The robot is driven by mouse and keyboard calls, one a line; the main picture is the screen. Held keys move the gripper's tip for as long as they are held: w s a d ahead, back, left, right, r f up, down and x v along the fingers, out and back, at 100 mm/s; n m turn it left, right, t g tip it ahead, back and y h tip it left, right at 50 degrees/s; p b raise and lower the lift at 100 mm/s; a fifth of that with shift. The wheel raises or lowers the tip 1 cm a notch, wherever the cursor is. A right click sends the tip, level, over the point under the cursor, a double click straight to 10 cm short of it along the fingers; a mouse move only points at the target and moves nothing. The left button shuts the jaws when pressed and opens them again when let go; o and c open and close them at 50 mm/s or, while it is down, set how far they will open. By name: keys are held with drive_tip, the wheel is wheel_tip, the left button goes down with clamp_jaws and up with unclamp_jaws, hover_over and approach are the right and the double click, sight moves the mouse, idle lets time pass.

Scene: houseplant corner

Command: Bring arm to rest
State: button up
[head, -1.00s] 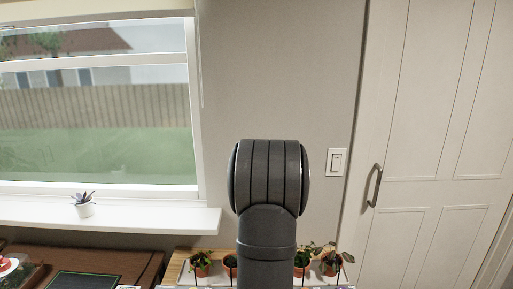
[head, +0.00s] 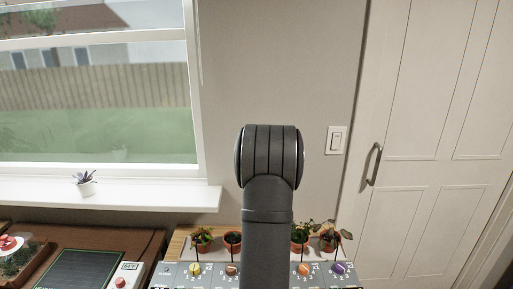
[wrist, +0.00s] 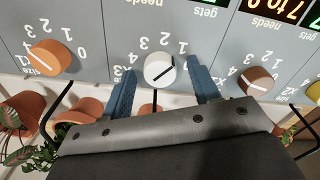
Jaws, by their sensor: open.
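In the wrist view my gripper (wrist: 163,88) shows as two blue fingers spread apart, with nothing held between them. A white knob (wrist: 160,70) on a grey panel (wrist: 110,50) shows between the fingers in the picture. I cannot tell how far the fingertips are from it. In the head view my dark arm stands upright in the middle, and the gripper itself does not show.
The panel also carries an orange knob (wrist: 49,58) and a brown knob (wrist: 257,80). Potted plants (head: 301,236) stand behind the panel in the head view. A brown tray (head: 20,268) is at left, and a small potted plant (head: 87,187) sits on the windowsill (head: 150,195).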

drive_tip(key=shift+n, duration=1.2)
wheel_tip(320, 180, up, 11)
drive_tip(key=shift+f, duration=0.1)
drive_tip(key=shift+c, duration=0.2)
idle(1.6)
